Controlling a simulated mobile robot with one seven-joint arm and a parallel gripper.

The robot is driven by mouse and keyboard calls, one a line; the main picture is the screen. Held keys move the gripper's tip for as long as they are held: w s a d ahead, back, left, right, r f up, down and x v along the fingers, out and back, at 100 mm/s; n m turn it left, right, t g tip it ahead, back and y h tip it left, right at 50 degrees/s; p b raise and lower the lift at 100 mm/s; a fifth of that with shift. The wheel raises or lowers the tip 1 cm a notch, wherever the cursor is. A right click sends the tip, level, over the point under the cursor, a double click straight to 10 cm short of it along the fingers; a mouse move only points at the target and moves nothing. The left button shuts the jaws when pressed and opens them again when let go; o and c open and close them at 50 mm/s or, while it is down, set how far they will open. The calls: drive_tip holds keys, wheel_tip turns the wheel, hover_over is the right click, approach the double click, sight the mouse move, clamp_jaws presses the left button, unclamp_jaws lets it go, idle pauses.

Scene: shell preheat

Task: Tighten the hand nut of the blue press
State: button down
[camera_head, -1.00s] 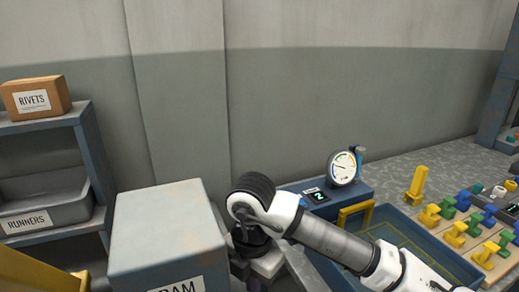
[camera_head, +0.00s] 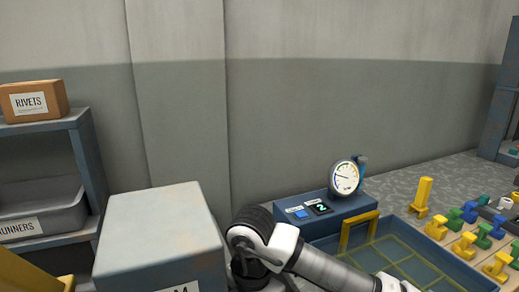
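No blue press with a hand nut can be made out for certain in the head view. A blue box-shaped unit (camera_head: 342,206) stands right of centre, with a round dial gauge (camera_head: 345,178), a small dark display reading 2 (camera_head: 320,209) and a blue button (camera_head: 300,213). My gripper is out of view; the arm beyond the bend runs below the bottom edge.
A large grey-blue block (camera_head: 160,236) stands left of my arm. A shelf (camera_head: 84,160) at far left holds a RIVETS box (camera_head: 34,101) and a RUNNERS bin (camera_head: 42,209). A blue tray (camera_head: 425,276) with a yellow grid and several coloured pegs (camera_head: 466,238) lie right.

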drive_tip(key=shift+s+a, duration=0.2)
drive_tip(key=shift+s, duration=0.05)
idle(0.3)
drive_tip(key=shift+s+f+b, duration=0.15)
drive_tip(key=shift+b, duration=1.95)
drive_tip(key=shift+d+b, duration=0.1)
drive_tip(key=shift+b, duration=1)
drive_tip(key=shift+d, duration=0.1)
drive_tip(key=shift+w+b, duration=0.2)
drive_tip(key=shift+b, duration=0.15)
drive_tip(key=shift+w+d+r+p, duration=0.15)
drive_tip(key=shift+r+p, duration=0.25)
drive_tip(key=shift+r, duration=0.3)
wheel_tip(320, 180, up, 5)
drive_tip(key=p, duration=0.2)
drive_tip(key=shift+p, duration=0.35)
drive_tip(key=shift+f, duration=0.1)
